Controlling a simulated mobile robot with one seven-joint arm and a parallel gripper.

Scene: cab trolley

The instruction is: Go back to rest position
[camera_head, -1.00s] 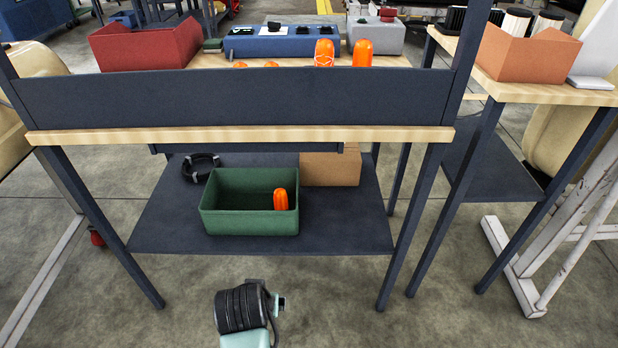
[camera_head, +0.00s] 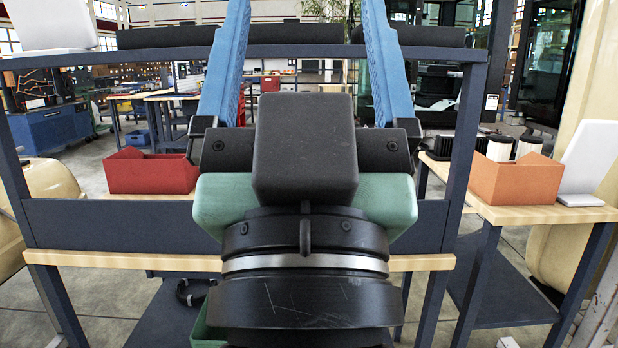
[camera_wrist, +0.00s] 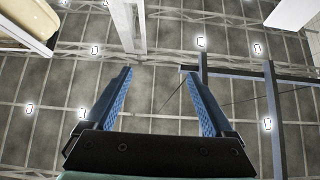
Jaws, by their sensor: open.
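My gripper (camera_head: 300,60) is raised large in front of the head camera, with its two blue fingers spread wide and pointing up. In the wrist view my gripper (camera_wrist: 158,95) is also open, with nothing between the fingers. Behind them that view shows dark tiles with pale lines and small lights. The gripper hides the middle of the trolley (camera_head: 120,222) in the head view. The green bin (camera_head: 207,330) on the lower shelf is mostly hidden behind my gripper's base.
A dark upper bar (camera_head: 300,50) crosses behind the fingers. A dark ring (camera_head: 186,292) lies on the lower shelf.

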